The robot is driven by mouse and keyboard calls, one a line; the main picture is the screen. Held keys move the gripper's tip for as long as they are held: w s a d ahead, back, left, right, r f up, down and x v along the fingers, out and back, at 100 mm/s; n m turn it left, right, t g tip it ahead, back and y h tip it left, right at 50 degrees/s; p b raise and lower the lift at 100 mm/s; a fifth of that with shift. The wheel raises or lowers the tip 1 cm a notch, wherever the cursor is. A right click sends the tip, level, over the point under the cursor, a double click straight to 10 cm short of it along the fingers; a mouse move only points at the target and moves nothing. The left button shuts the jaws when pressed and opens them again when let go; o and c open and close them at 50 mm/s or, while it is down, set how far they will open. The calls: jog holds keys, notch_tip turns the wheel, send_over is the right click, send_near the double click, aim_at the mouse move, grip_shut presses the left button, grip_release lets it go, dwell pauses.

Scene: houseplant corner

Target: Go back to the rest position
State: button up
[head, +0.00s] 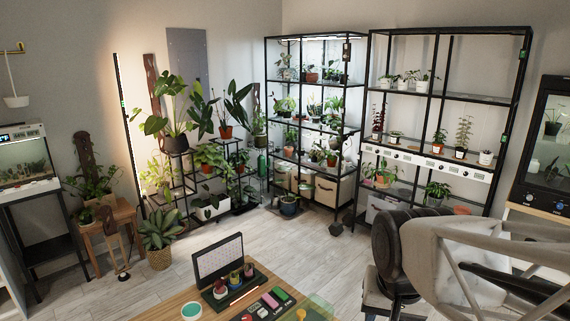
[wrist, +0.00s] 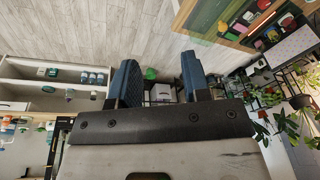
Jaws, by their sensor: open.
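My gripper (wrist: 159,78) shows in the wrist view with its two blue padded fingers spread apart. Nothing is between them; beyond the gap lie the floor and distant shelving. In the head view, pale grey parts of my arm fill the lower right corner, and the fingers cannot be made out there. The gripper appears to be in free air, touching nothing that I can see.
Plant shelves (head: 268,85) line the back wall. The floor (head: 322,256) between is mostly clear.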

jog(key=s+n, duration=0.1)
jog(key=s+d+n, duration=0.1)
jog(key=s, duration=0.2)
jog(key=shift+s+d+r+n, duration=0.15)
jog(key=shift+s+d+n, duration=0.1)
jog(key=shift+d+n, duration=0.15)
dwell(0.9)
